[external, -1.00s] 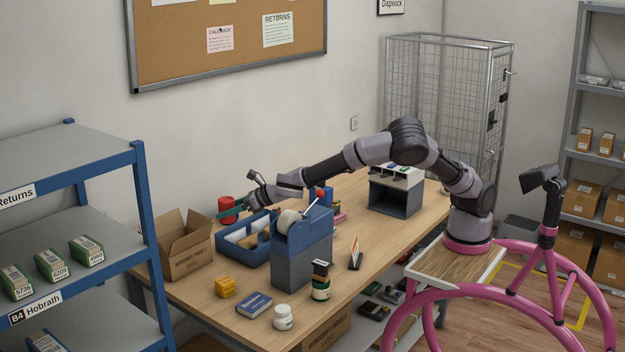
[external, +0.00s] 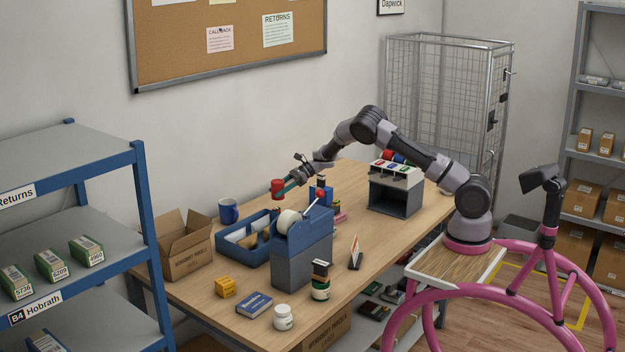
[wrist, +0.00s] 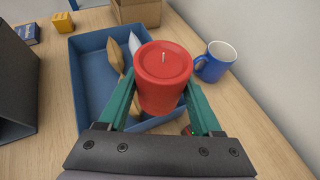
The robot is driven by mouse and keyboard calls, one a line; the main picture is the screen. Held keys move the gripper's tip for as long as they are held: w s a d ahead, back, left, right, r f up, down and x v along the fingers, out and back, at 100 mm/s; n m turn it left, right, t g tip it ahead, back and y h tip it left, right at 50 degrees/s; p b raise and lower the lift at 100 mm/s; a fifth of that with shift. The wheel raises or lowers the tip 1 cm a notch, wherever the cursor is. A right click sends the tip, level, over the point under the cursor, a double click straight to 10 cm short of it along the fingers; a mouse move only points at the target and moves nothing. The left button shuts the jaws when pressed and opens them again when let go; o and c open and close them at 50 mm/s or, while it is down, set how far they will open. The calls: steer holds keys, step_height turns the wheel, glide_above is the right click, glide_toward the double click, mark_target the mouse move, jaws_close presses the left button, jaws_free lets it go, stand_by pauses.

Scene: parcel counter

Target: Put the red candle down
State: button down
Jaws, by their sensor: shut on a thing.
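My gripper (external: 286,189) is shut on the red candle (external: 277,185), which is roughly upright. In the wrist view the candle (wrist: 164,72) sits between the two green fingers (wrist: 160,105), its wick facing the camera. In the external view it is held in the air above the back right part of the blue tray (external: 232,259). In the wrist view the candle hides part of the tray (wrist: 84,85) and its right wall.
A blue mug (external: 228,211) stands behind the tray near the wall. An open cardboard box (external: 183,248) is to the left.

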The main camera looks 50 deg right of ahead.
steer(key=s+d+f+n+g, duration=0.1)
steer(key=s+d+f, duration=0.1)
steer(key=d, duration=0.4)
steer(key=s+d+f+n+g, duration=0.1)
steer(key=s+d+f, duration=0.15)
steer(key=d, duration=0.25)
steer(key=shift+y, duration=0.3)
steer(key=f, duration=0.5)
steer(key=shift+w+d+f, duration=0.3)
steer(key=shift+w, duration=0.05)
steer(key=shift+f, duration=2.1)
steer(key=shift+c, duration=0.3)
jaws_free()
steer(key=shift+f, duration=0.1)
